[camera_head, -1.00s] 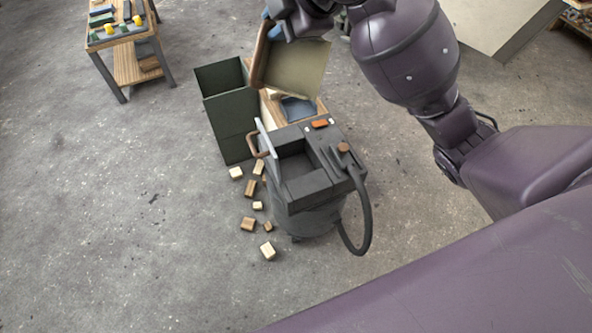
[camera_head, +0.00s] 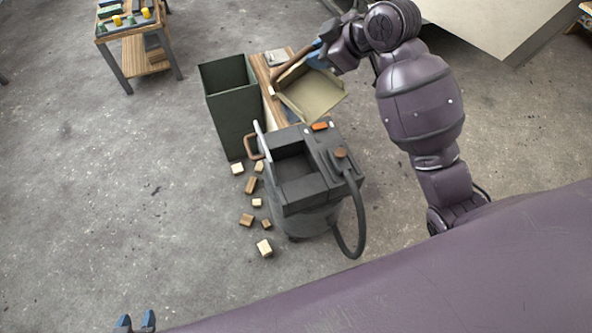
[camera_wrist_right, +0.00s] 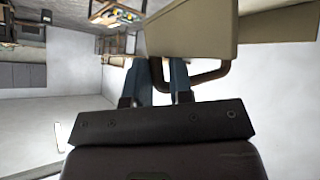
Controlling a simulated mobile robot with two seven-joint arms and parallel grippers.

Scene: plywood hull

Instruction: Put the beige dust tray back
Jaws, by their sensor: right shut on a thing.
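The beige dust tray (camera_head: 316,98) hangs from my right gripper (camera_head: 316,58), which is shut on its brown handle. In the head view the tray appears over the wooden bench, behind the dust machine; its clearance cannot be told. The right wrist view shows the tray (camera_wrist_right: 190,30) beyond the blue fingers (camera_wrist_right: 166,80), with the curved handle (camera_wrist_right: 213,76) at them. The dark grey dust machine (camera_head: 322,170) has an open, empty-looking rectangular recess (camera_head: 294,172) in its top. My left gripper (camera_head: 136,322) shows at the bottom left, fingers apart and empty.
A dark green open bin (camera_head: 232,112) stands left of the wooden bench (camera_head: 262,72). Several wood blocks (camera_head: 247,220) lie on the floor left of the machine. Its black hose (camera_head: 360,225) loops at the right.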

